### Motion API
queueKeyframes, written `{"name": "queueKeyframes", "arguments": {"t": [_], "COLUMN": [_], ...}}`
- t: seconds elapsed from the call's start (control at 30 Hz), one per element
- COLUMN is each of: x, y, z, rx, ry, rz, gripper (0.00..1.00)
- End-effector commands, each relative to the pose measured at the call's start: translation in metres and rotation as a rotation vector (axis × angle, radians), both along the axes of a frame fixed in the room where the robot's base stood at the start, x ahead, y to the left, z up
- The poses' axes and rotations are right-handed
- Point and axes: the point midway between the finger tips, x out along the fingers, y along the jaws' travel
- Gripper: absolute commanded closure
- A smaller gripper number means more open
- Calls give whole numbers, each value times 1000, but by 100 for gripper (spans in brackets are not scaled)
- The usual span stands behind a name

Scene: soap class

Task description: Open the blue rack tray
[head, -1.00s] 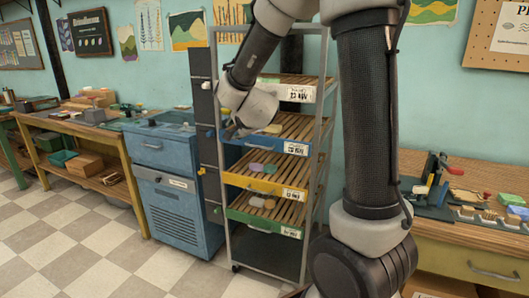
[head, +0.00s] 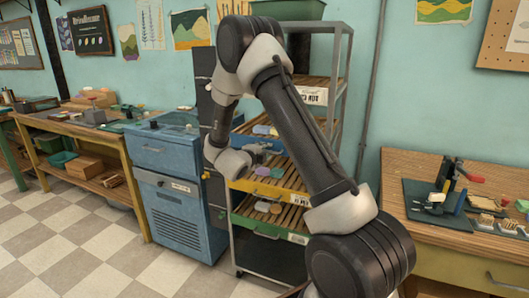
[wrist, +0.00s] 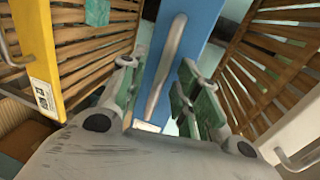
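The blue tray front (wrist: 183,45) runs through the middle of the wrist view, with a long pale handle (wrist: 166,65) on it. My gripper (wrist: 160,95) is open, with green-padded fingers on either side of the handle's lower end; whether they touch it is unclear. In the head view my gripper (head: 262,152) is at the rack's front, level with the blue tray. My arm hides most of the blue front there. Soaps (head: 263,130) show on the slats behind it. I cannot tell whether the blue tray is out at all.
A yellow tray front (head: 268,190) is just below, also in the wrist view (wrist: 38,55). A green tray (head: 262,228) is lower. A white tray (head: 312,96) is above. A blue cabinet (head: 165,155) stands left of the rack; a wooden bench (head: 450,240) stands right. Checkered floor is clear in front.

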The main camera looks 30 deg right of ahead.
Motion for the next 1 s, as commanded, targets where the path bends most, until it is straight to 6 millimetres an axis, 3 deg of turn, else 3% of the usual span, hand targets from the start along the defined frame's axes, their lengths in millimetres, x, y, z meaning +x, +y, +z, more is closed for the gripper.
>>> {"name": "queueKeyframes", "arguments": {"t": [0.37, 0.57, 1.0], "x": [6, 6, 6], "y": [-8, -8, -7], "z": [-2, -2, -3], "rx": [0, 0, 1], "ry": [1, 2, 2], "rz": [1, 1, 2], "gripper": [68, 100, 100]}}
